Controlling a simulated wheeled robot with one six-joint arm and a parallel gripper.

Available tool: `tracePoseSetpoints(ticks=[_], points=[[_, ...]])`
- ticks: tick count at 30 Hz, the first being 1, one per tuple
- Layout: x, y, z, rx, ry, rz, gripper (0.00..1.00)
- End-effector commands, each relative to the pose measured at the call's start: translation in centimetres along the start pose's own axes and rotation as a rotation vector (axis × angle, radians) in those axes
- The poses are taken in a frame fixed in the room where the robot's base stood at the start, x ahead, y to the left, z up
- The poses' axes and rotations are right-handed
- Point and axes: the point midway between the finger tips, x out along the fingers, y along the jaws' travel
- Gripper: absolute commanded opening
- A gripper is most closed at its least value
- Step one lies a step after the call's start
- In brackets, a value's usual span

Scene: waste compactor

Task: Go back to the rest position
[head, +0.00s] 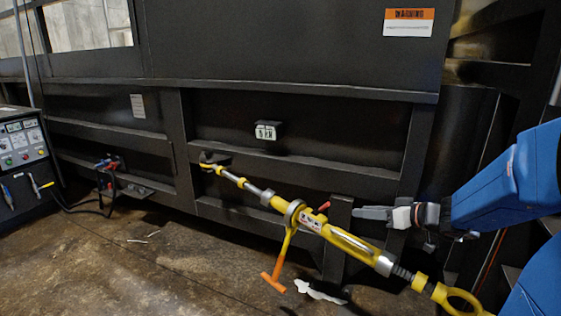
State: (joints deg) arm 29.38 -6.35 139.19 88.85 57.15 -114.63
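My gripper (373,213) reaches in from the right on my blue arm, with its grey fingers pointing left. The fingers are seen side-on as one bar, so their spacing is hidden. No held object shows. The gripper appears just above a yellow ratchet turnbuckle (348,242) in the picture. I cannot tell if they touch. The turnbuckle runs slantwise from a bracket (213,160) on the black compactor wall to a yellow ring at lower right. Its yellow lever (285,247) hangs down and ends in an orange grip. A small red tip (324,206) shows left of my fingertips.
The black compactor (290,110) fills the back, with a warning label (409,22) at upper right. A control box (22,140) with buttons and cables stands at far left. A white scrap (320,292) lies below the turnbuckle. The brown floor at lower left is mostly open.

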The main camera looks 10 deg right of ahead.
Motion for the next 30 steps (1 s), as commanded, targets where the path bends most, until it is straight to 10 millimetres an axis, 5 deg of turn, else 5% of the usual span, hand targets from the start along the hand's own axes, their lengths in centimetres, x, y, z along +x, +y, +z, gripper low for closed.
tracePoseSetpoints(ticks=[9, 15, 22, 30], points=[[-2.1, -11.9, 4.0, 0.096, -0.296, -0.119, 0.31], [-5.5, -17.0, 7.8, 0.151, -0.507, -0.07, 0.31], [-10.4, -19.5, 11.6, 0.19, -0.678, 0.108, 0.31], [-16.1, -19.0, 13.8, 0.215, -0.718, 0.393, 0.31]])
